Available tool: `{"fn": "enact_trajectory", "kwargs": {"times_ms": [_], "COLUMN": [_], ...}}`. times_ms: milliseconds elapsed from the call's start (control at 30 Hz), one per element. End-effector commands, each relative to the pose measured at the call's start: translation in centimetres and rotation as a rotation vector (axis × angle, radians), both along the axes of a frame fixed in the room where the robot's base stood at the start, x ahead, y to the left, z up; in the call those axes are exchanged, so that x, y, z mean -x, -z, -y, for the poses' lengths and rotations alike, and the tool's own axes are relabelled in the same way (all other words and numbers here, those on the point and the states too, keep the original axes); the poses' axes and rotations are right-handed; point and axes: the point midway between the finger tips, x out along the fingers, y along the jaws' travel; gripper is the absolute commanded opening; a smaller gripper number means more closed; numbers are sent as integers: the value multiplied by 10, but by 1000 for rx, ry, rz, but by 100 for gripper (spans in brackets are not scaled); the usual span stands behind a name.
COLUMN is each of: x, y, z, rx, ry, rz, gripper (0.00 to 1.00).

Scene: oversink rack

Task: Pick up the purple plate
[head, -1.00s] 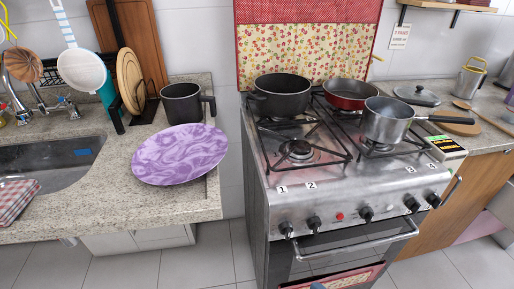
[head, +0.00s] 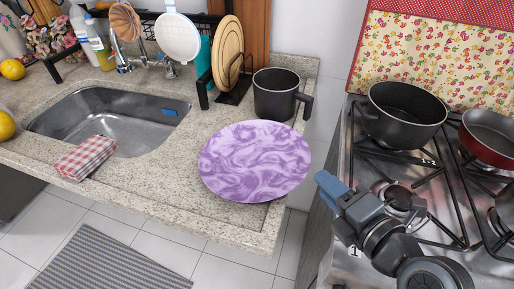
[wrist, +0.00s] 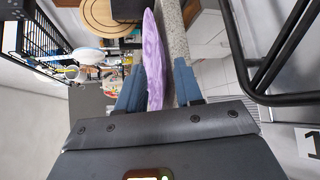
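The purple plate (head: 255,161), round with a marbled pattern, is on the granite counter near its right end, in front of the dark pot. In the wrist view the plate (wrist: 153,60) shows nearly edge-on, in line with the gap between my fingers. My gripper (head: 326,187) is just right of the plate's rim, over the gap between counter and stove. Its blue fingers (wrist: 158,88) are spread apart, one on each side of the plate's edge in the wrist view. I see no finger touching the plate.
A dark pot (head: 277,95) stands close behind the plate. A sink (head: 110,118) and a checked cloth (head: 86,158) are to the left. The stove (head: 345,262) with a black pot (head: 404,112) and a red pan (head: 489,138) is on the right, under my arm.

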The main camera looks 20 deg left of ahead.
Motion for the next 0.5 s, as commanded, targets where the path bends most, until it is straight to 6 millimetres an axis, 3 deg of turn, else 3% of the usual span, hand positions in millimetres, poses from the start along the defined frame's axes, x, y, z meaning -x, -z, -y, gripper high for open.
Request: {"fn": "enact_trajectory", "kwargs": {"times_ms": [500], "x": [-43], "y": [16], "z": [-40], "rx": [0], "ry": [1], "rz": [-1], "gripper": [35]}}
